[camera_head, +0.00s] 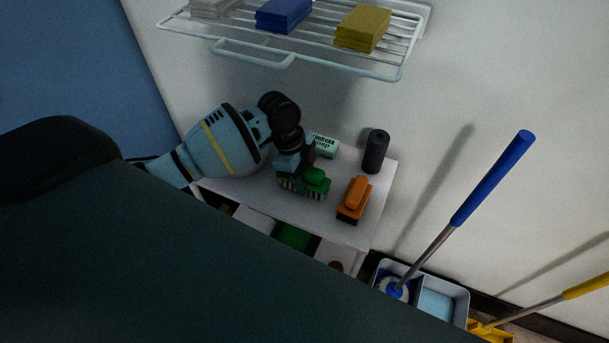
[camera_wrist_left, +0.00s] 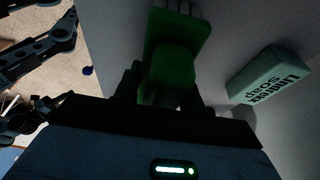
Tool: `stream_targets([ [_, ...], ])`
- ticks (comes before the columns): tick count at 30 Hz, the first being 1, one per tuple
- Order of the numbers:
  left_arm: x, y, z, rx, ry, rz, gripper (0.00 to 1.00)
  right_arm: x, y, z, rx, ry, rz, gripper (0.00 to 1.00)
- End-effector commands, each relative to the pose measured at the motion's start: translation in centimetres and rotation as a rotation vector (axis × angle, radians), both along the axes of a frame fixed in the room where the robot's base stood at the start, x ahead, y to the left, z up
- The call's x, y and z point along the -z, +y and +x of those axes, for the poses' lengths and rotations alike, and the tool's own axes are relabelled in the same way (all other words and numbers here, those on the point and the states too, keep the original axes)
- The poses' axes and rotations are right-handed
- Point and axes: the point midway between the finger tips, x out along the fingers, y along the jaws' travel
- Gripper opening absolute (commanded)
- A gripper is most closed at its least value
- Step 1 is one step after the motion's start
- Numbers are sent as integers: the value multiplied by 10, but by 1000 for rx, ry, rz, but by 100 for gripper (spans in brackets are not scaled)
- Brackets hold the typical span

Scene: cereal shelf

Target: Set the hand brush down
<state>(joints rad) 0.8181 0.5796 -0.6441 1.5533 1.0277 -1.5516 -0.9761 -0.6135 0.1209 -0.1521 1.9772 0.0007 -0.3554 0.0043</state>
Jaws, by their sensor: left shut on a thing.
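The green hand brush (camera_head: 316,181) is in my left gripper (camera_head: 302,168), over the white top of the cabinet (camera_head: 287,213). The gripper is shut on its green grip. Its pale bristles point down; I cannot tell whether they touch the top. In the left wrist view the brush (camera_wrist_left: 172,66) sits between the dark fingers (camera_wrist_left: 168,92), which partly hide its near end. An orange brush (camera_head: 355,195) stands on the cabinet top to the right of the green one. My right gripper does not show in the head view.
A soap box (camera_head: 325,146) stands behind the green brush; the left wrist view shows it (camera_wrist_left: 269,76) to the right. A black cylinder (camera_head: 375,151) stands at the back right. A wire shelf (camera_head: 375,68) hangs above. A blue-handled mop (camera_head: 490,180) leans beyond the right edge.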

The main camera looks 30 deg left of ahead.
Motion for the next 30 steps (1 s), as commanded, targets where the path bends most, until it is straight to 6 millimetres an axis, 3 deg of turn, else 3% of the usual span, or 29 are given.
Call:
stream_targets([
  [6, 4, 0, 0, -1, 1, 0, 15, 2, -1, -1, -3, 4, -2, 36],
  [7, 4, 0, 0, 0, 2, 1, 42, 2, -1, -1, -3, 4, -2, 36],
  [12, 4, 0, 0, -1, 1, 0, 62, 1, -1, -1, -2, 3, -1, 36],
  [22, -1, 0, 0, -1, -2, 0, 62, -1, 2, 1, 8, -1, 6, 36],
  [30, -37, 12, 0, 0, -4, 1, 62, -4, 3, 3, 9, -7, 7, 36],
])
